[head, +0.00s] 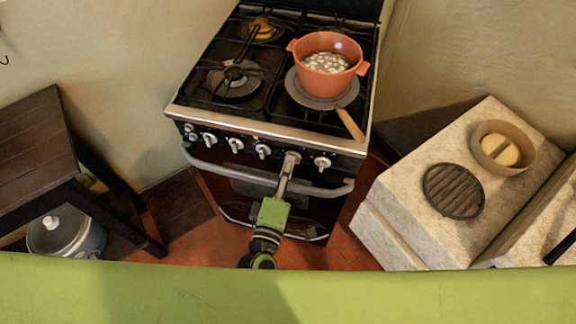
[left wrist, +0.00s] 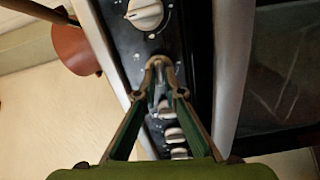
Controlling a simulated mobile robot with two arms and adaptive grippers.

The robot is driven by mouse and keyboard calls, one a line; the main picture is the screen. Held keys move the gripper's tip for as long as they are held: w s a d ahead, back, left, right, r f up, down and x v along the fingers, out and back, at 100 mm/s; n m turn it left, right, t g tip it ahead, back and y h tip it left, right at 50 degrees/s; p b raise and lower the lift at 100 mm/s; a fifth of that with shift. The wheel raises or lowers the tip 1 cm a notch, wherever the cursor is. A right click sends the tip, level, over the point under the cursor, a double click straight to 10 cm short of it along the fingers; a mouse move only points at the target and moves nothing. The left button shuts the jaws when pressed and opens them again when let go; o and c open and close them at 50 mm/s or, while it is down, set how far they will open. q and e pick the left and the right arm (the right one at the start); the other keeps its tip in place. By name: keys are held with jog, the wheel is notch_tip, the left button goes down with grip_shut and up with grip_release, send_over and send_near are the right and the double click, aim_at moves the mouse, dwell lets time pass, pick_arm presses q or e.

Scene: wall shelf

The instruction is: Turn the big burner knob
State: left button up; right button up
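The stove (head: 277,126) has a row of pale knobs on its dark front panel. My left gripper (head: 291,160) reaches the panel at the second knob from the right end. In the left wrist view, its fingertips (left wrist: 160,64) are close together around that burner knob, which they mostly hide. The rightmost knob (head: 322,163) is free and also shows large in the left wrist view (left wrist: 145,14). Other knobs, such as this one (head: 263,152), stand to the left. No label shows which knob is the big burner's. My right gripper is not in view.
An orange pot (head: 327,57) stands on the right burners above a pan with a wooden handle (head: 350,125). The oven handle bar (head: 240,177) runs below the knobs. A stone counter (head: 400,222) is at right, a dark table (head: 45,150) at left.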

pick_arm(q)
jog(key=shift+o, duration=0.9)
jog(key=shift+s, duration=0.15)
jog(key=v, duration=1.1)
jog(key=shift+s+a, duration=0.2)
jog(key=shift+s, duration=0.2)
grip_shut()
